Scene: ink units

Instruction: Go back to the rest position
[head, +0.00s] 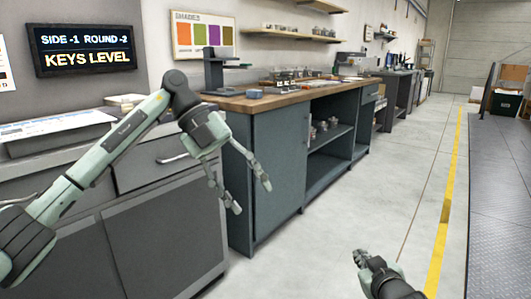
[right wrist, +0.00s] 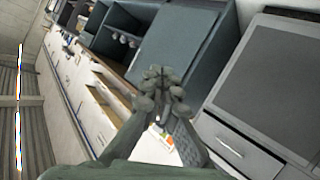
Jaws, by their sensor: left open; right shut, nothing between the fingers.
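My left arm reaches in from the left in the head view, and its gripper (head: 250,196) hangs down with its fingers apart and nothing between them. It hangs in front of the blue-grey cabinet's near end. My right gripper (head: 360,258) shows low in the head view, over the pale floor, at the end of a short visible piece of my arm. In the right wrist view its fingers (right wrist: 161,84) meet at the tips and hold nothing. The rest of my right arm is out of the head view.
A grey drawer cabinet (head: 165,220) stands at the left. Beyond it is a blue-grey cabinet (head: 262,180) with a wooden top (head: 262,103) carrying a dark stand (head: 213,72) and small items. The floor (head: 395,190) at centre right is clear, with a yellow line (head: 447,200).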

